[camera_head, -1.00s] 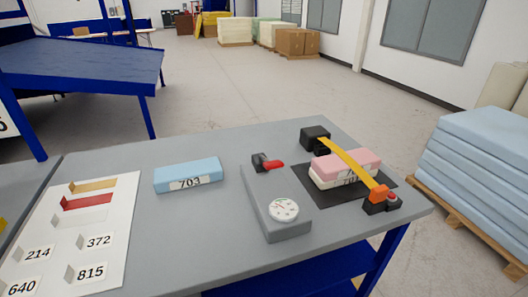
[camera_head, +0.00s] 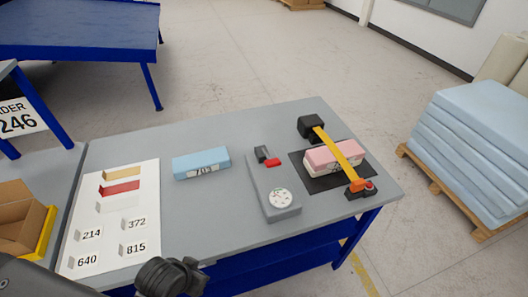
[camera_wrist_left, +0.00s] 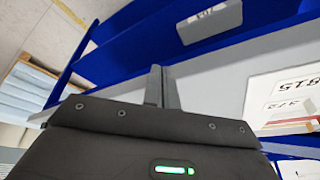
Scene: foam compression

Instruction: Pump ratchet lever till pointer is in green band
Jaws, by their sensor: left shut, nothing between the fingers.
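The grey gauge box (camera_head: 270,190) stands on the table with a round white dial (camera_head: 280,198) at its near end. The pointer is too small to read. The ratchet lever (camera_head: 271,161) with a red handle is at the box's far end. To the right, a yellow strap (camera_head: 339,147) crosses a pink and white foam stack (camera_head: 324,161) on a black mat (camera_head: 315,188). Part of my left arm shows at the bottom left of the head view. In the left wrist view my left gripper (camera_wrist_left: 157,72) has its fingers together, empty, below table height. My right gripper is out of view.
A light blue foam block (camera_head: 201,162) labelled 703 lies left of the gauge box. A white sample board (camera_head: 115,215) lies at the table's left. A cardboard box (camera_head: 22,215) is at the far left. Foam sheets on a pallet (camera_head: 470,150) stand right of the table.

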